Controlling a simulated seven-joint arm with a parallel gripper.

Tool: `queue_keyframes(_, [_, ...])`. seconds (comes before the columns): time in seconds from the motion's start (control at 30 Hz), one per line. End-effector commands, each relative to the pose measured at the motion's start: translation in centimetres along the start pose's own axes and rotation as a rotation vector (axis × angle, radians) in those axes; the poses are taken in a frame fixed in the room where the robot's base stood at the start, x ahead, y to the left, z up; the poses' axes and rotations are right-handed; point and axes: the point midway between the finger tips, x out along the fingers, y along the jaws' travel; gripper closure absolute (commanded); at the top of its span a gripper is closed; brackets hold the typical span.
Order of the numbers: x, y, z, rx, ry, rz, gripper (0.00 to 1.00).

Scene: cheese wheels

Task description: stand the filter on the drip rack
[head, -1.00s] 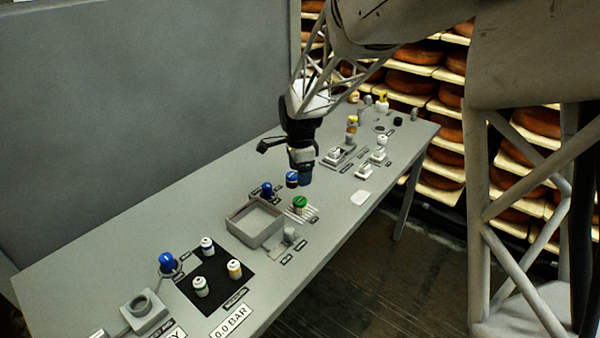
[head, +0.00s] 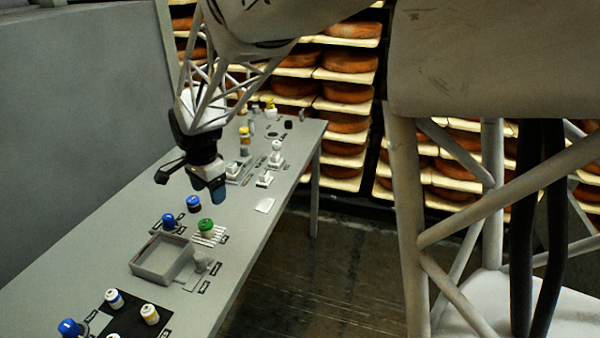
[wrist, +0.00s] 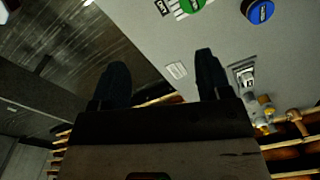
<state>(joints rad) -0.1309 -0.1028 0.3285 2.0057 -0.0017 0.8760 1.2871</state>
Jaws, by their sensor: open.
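A short green-capped cylinder (head: 206,226) stands upright on the slatted white rack (head: 217,239); the green cap shows in the wrist view (wrist: 188,4). A blue-capped cylinder (head: 193,203) stands behind it, apart from the rack; a blue top also shows in the wrist view (wrist: 257,11). Another blue-capped piece (head: 169,221) stands to the left. No label I can read tells which one is the filter. My gripper (head: 212,188) is above the table, beyond the rack. Its fingers (wrist: 160,65) are apart with nothing between them.
A grey open tray (head: 160,275) and a grey peg fitting (head: 201,262) lie nearer. A dark mat (head: 133,312) holds capped jars. Cheese shelves are beyond the table.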

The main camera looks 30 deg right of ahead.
Motion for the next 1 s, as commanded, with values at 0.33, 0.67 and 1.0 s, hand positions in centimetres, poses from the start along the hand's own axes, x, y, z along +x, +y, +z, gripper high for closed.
queue_keyframes(0.33, [-5.9,9.5,0.5,-0.326,0.033,-0.055,0.29])
queue_keyframes(0.67, [-8.9,18.6,1.8,-0.639,0.081,-0.089,0.29])
queue_keyframes(1.0, [-9.8,27.6,3.7,-0.953,0.144,-0.105,0.29])
